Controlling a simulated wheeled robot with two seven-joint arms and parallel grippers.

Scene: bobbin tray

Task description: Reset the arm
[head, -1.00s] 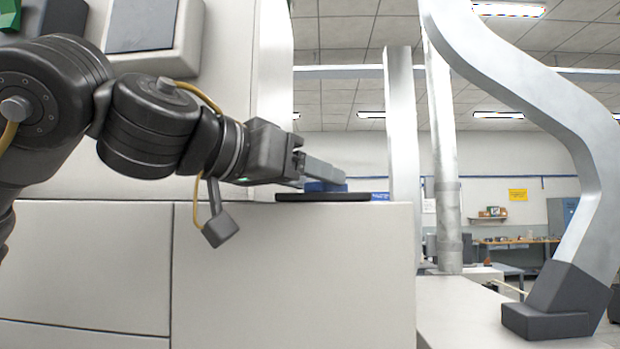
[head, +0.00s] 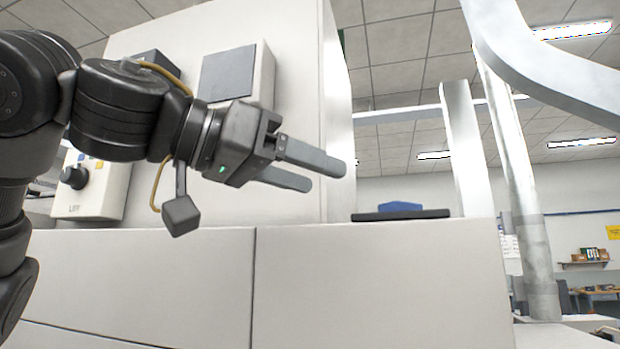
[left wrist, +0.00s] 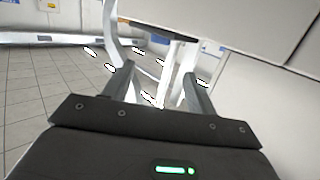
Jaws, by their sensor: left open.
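My left gripper (head: 325,174) is in the middle of the head view, its two grey fingers spread apart with nothing between them. It is raised in front of the white machine. A blue bobbin-like piece (head: 400,206) sits on a dark flat tray (head: 372,216) on the ledge, to the right of the fingertips and apart from them. In the left wrist view my left gripper (left wrist: 158,88) also shows empty, its fingers apart. My right gripper is not in view.
The white cabinet (head: 380,275) runs below the arm. A control box with a black knob (head: 75,178) stands at the left. Pale metal posts (head: 467,150) and a curved beam (head: 560,62) stand at the right. Tiled floor (left wrist: 45,90) shows in the wrist view.

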